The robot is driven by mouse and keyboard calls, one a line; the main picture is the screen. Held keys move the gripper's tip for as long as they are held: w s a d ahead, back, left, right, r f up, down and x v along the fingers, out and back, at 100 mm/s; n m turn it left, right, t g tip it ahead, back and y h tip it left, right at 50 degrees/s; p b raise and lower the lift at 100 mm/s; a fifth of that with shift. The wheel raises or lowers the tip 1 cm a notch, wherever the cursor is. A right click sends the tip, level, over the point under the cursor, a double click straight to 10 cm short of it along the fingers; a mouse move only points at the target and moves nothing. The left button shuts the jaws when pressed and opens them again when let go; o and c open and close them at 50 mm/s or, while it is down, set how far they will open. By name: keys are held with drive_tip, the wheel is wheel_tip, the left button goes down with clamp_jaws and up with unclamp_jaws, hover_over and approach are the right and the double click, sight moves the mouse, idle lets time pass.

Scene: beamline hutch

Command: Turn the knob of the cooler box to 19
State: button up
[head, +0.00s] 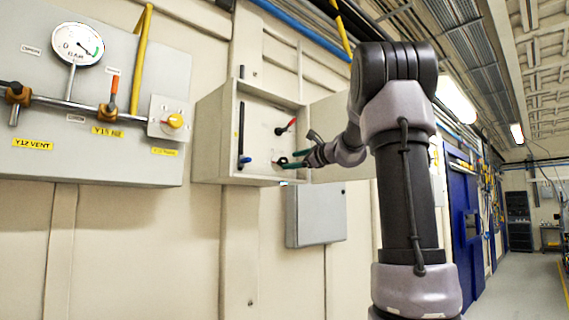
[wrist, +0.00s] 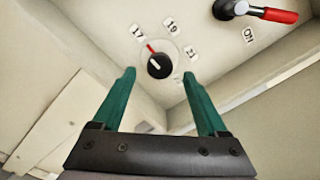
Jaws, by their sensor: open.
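The cooler box (head: 207,135) is on the wall with its door open in the head view. In the wrist view its black round knob (wrist: 158,66) sits on a pale dial with labels 17 (wrist: 137,31), 19 (wrist: 171,27) and 21 (wrist: 190,53). A red mark at the knob's upper left points toward 17, left of 19. My gripper (wrist: 159,76) is open, its green fingers on either side of the knob's lower part in the picture. I cannot tell whether they touch it. In the head view my gripper (head: 288,158) is inside the box opening; the knob is not distinguishable there.
A red-handled lever (wrist: 265,13) beside an ON label (wrist: 248,36) is right of the knob; it also shows in the head view (head: 286,127). The open door (head: 328,115) stands right of the box. A grey box (head: 316,215) hangs below. A gauge panel (head: 120,60) is at left.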

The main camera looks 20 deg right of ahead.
sight(286, 162)
drive_tip(key=x, duration=0.5)
clamp_jaws()
drive_tip(key=shift+m, duration=0.3)
drive_tip(key=m, duration=1.1)
idle(0.6)
